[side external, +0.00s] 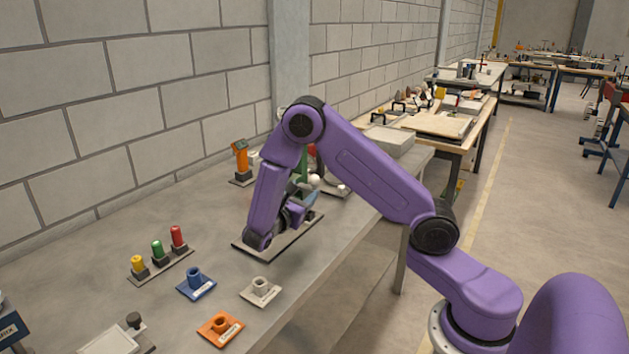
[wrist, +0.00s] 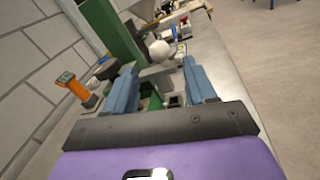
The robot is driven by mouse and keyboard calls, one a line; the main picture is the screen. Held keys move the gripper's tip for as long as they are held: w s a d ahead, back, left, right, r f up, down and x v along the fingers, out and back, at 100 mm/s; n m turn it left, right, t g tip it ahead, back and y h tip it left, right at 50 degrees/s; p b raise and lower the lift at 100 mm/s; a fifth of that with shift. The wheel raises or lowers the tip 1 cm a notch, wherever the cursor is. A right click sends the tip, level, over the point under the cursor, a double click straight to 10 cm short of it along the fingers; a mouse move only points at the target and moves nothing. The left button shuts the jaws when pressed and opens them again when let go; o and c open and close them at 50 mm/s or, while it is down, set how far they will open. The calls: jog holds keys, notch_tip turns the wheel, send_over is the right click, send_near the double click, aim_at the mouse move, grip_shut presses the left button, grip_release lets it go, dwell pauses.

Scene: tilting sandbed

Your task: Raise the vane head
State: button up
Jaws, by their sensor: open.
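A device with a green column (wrist: 108,28) and a white ball knob (wrist: 160,50) stands in front of my gripper. In the wrist view, my gripper (wrist: 160,68) is open, its two blue fingers apart, with the knob seen between and just beyond their tips. I cannot tell whether they touch it. In the side view, the green column (side external: 303,165), the knob (side external: 314,181) and the dark-edged base plate (side external: 240,245) show behind my arm. My gripper (side external: 311,192) is partly hidden there. I cannot make out which part is the vane head.
An orange post instrument (side external: 241,157) stands behind, near the block wall. Yellow, green and red capped pegs (side external: 158,249) stand at left. Blue (side external: 196,284), grey (side external: 261,290) and orange (side external: 221,327) socket plates lie in front. The bench's right edge is close to the device.

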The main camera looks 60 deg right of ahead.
aim_at(312, 182)
jog(key=d, duration=0.2)
jog(key=w+d, duration=0.1)
jog(key=d, duration=0.5)
jog(key=shift+w+d, duration=0.15)
jog(key=shift+c, duration=0.4)
grip_shut()
